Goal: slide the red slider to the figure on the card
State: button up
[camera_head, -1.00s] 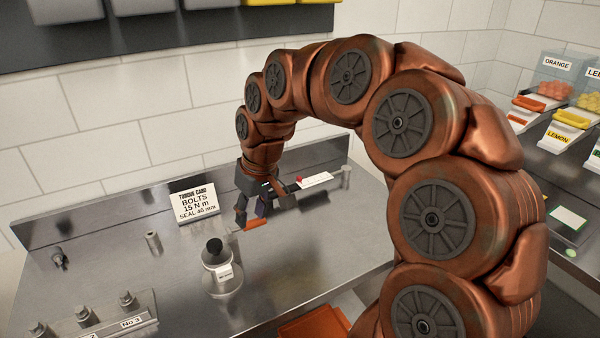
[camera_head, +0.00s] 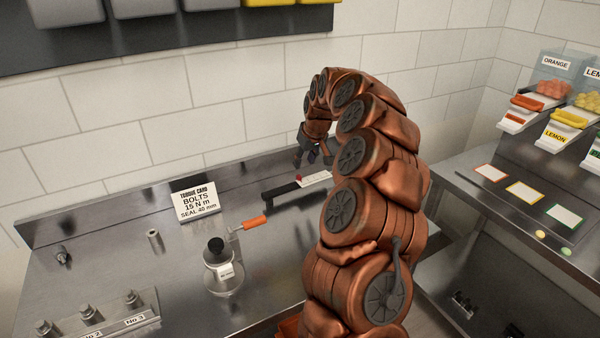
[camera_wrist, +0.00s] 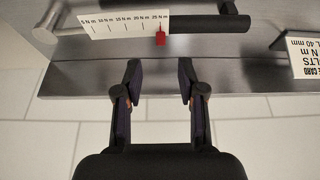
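The red slider (camera_wrist: 161,39) sits on the white scale (camera_wrist: 124,23) of a torque wrench, at the 25 N m end near the dark handle (camera_wrist: 222,24). In the head view the slider (camera_head: 299,180) shows small on the scale (camera_head: 316,179). The torque card (camera_head: 197,202) stands left of the wrench and reads bolts 15 N m, seal 40 mm. It is partly visible in the wrist view (camera_wrist: 306,56). My gripper (camera_wrist: 159,72) is open and empty, its fingers apart from the slider and pointing toward it. In the head view my gripper (camera_head: 312,160) is near the wrench.
An orange-handled tool (camera_head: 254,222) lies left of the wrench. A metal vessel with a black knob (camera_head: 216,246) stands in front of the card. A small metal cylinder (camera_head: 153,239) and a bolt block (camera_head: 100,325) are further left. The tiled wall rises close behind the bench.

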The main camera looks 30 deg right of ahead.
aim_at(299, 175)
jog(key=shift+p+x, duration=1.25)
jog(key=shift+x, duration=2.35)
grip_shut()
